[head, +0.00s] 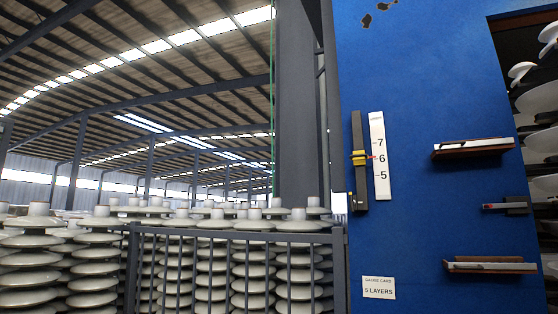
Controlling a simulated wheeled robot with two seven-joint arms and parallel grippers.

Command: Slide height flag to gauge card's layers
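The height flag (359,158) is a small yellow slider on a dark vertical rail (358,190) fixed to the blue panel. The gauge card (379,287) is a white label low on the panel and reads "5 LAYERS". Neither of my grippers shows in the head view, and nothing touches the flag.
The blue panel (420,90) carries two brown ledges with pale bars (473,147) (490,265) and a dark bracket with a red tip (507,205). White insulator discs (540,98) show at the right edge. A dark railing (240,238) fronts insulator stacks at left.

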